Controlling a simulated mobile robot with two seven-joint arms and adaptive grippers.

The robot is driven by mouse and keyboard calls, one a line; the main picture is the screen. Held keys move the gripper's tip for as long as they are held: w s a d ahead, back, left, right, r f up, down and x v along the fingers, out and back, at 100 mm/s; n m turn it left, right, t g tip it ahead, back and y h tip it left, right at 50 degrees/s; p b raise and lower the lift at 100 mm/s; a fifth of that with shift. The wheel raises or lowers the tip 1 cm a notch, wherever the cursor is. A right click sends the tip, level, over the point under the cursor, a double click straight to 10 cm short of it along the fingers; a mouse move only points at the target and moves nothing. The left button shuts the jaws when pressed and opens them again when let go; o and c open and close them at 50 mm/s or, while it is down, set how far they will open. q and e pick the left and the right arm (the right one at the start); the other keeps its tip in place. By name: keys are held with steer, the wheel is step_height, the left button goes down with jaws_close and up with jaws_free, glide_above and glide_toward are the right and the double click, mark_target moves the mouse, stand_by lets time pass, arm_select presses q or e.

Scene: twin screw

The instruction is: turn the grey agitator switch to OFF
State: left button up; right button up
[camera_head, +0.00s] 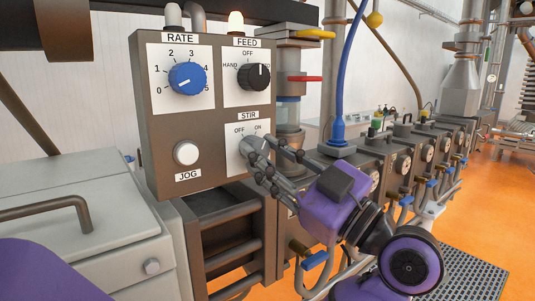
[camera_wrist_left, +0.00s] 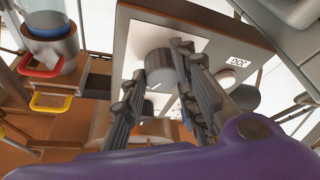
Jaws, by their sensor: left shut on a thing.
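The grey agitator switch (camera_head: 250,147) is a round knob on the white STIR plate (camera_head: 234,138), low on the right of the control box. OFF is printed at the upper left of the plate and ON at the upper right. My left gripper (camera_head: 262,150) reaches in from the lower right, its fingers shut around the knob. In the left wrist view the grey knob (camera_wrist_left: 159,67) sits between the two dark fingers. The fingers cover part of the knob, and I cannot tell which label it points to. My right gripper is not in view.
The same box (camera_head: 219,118) carries a blue RATE knob (camera_head: 187,79), a black FEED knob (camera_head: 255,76) and a pale JOG button (camera_head: 187,153). A pipe with red and yellow handles stands close behind on the right.

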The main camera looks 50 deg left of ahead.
arm_select(q)
steer(key=n, duration=0.1)
steer(key=n+p, duration=0.1)
steer(key=shift+w+r+n+g, duration=0.15)
steer(key=shift+r+n+g, duration=0.15)
steer(key=shift+r+g, duration=0.1)
steer(key=shift+r+n+g+h+p, duration=0.15)
steer(key=shift+n+g+h+p, duration=0.45)
steer(key=shift+n, duration=0.5)
steer(key=n+h+p, duration=0.1)
steer(key=n, duration=0.2)
steer(key=n+g+p, duration=0.1)
steer(key=n, duration=0.1)
steer(key=shift+r+n+h, duration=0.2)
steer(key=shift+n+h, duration=0.5)
steer(key=shift+n, duration=0.4)
steer(key=shift+r+n+p, duration=0.1)
steer(key=shift+n+p, duration=0.2)
steer(key=shift+n, duration=0.3)
steer(key=shift+h, duration=0.3)
steer(key=o, duration=1.1)
steer(key=shift+c, duration=0.2)
